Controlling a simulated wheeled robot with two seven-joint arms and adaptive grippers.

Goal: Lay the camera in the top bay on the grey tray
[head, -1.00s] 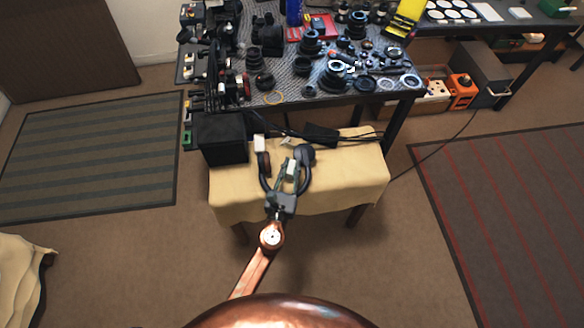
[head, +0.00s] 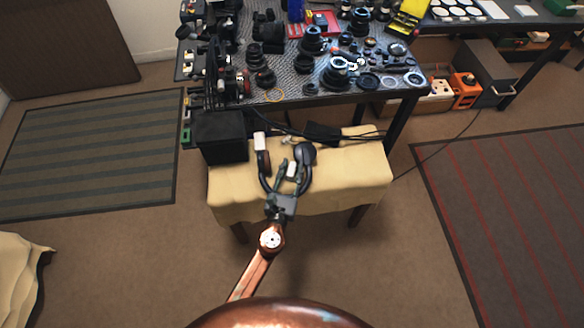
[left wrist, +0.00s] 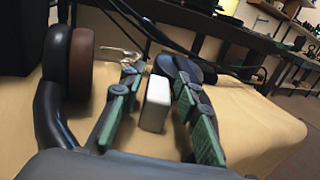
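My left gripper (head: 291,166) is low over the cloth-covered bench, between the two cups of a dark headset. In the left wrist view its green-padded fingers (left wrist: 158,98) are apart, with a small white block (left wrist: 156,103) showing in the gap. I cannot tell whether the fingers touch the block. A black item that looks like a camera (head: 267,27) stands at the back of the dark textured table, well beyond the gripper. I cannot pick out the grey tray or its top bay with certainty. My right gripper is not in view.
The headset (head: 306,154) lies around the gripper on the yellow cloth (head: 350,180). A black box (head: 221,137) stands on the bench's left end, and black cables run along its back. The textured table (head: 300,68) is crowded with lenses and rings. The bench's right end is clear.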

